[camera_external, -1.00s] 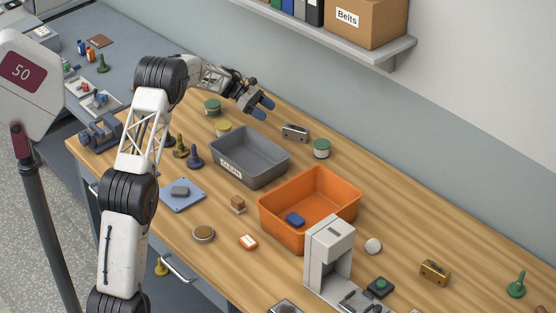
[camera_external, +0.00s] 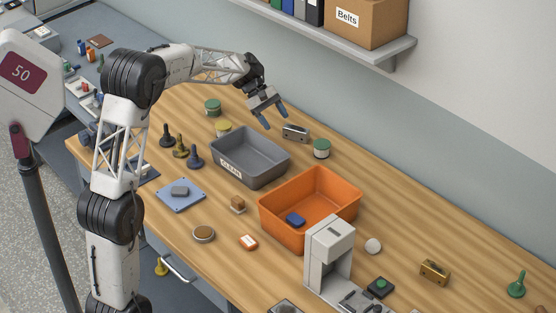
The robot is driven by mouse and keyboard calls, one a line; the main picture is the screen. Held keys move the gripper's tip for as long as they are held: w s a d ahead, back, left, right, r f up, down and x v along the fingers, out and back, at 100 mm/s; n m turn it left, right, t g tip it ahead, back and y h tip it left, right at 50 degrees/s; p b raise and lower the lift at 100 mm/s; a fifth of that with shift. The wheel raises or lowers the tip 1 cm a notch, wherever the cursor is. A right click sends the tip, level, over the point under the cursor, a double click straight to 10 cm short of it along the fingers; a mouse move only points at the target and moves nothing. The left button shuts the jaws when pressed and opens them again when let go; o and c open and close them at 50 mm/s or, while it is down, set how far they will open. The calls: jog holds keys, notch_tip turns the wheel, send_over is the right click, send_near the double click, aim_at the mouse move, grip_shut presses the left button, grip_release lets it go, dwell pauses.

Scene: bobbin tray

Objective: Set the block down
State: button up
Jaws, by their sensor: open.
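My gripper (camera_external: 275,120) is open, with its two blue fingers apart and pointing down, and nothing shows between them. It is in the air at the back of the bench, beyond the grey bin. A grey metal block with dark holes (camera_external: 295,132) is on the bench, just right of and below the fingertips in the picture. A small blue block (camera_external: 295,219) lies inside the orange bin (camera_external: 338,218). A small brown block (camera_external: 238,202) sits on a pale base in front of the grey bin. Which block the task means cannot be told.
The grey labelled bin (camera_external: 228,168) looks empty. Green-lidded (camera_external: 321,148) and yellow-lidded jars (camera_external: 223,129) stand near my gripper. Dark and olive pawn-like pieces (camera_external: 180,147) stand left of the grey bin. A grey machine (camera_external: 330,245) stands before the orange bin. The right rear bench is mostly clear.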

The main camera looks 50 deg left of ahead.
jog(key=s+d+r+m+y, duration=0.2)
jog(key=s+d+r+m, duration=0.25)
jog(key=s+d, duration=0.6)
jog(key=s+d+f+m+y, duration=0.1)
jog(key=s+d+m+y, duration=0.1)
jog(key=s, duration=1)
jog(key=s+d+f+m+y, duration=0.1)
jog(key=s+m, duration=0.4)
jog(key=s, duration=0.7)
jog(key=s+d+f+m+t+y, duration=0.1)
jog(key=s+d+m+y, duration=0.2)
jog(key=s, duration=0.9)
jog(key=shift+d+f, duration=0.35)
jog(key=shift+d, duration=0.4)
